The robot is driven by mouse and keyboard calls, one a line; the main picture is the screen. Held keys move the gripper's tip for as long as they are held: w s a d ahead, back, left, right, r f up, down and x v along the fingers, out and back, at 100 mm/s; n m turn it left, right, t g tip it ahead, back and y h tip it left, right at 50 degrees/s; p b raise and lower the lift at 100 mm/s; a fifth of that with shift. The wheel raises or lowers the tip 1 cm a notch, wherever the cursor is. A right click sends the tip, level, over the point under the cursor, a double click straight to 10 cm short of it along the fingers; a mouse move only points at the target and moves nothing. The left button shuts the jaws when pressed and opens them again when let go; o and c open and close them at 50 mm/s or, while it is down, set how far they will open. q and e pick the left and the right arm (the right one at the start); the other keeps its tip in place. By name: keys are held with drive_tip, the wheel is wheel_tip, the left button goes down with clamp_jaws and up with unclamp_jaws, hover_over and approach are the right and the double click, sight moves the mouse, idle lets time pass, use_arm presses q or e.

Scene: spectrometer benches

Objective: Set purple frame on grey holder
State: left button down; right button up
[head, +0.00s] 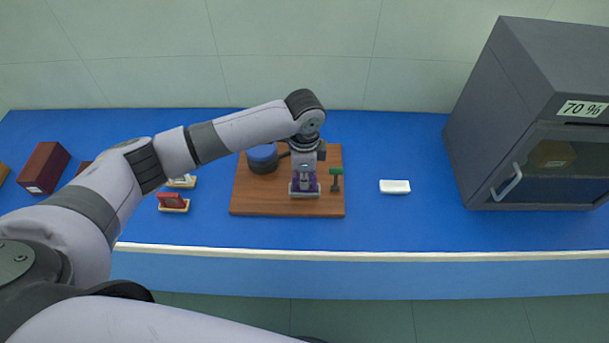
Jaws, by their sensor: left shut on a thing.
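My left gripper (305,180) points down over the front right part of the wooden board (265,206). It is shut on the purple frame (310,186), of which only small purple parts show around the fingers. A pale grey base, which looks like the grey holder (305,196), shows right below the purple frame on the board. I cannot tell whether the frame touches the holder or is a little above it. My right gripper is out of view.
A green-topped post (336,178) stands close right of the gripper. A dark round device with a blue top (262,158) is at the board's back left. A white block (395,187), a grey cabinet (530,120) and a red item on a stand (173,202) are on the blue bench (420,225).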

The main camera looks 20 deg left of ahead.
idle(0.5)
use_arm(q)
drive_tip(key=shift+f, duration=0.6)
drive_tip(key=c, duration=1.9)
unclamp_jaws()
drive_tip(key=shift+c, duration=0.2)
drive_tip(key=shift+r, duration=0.1)
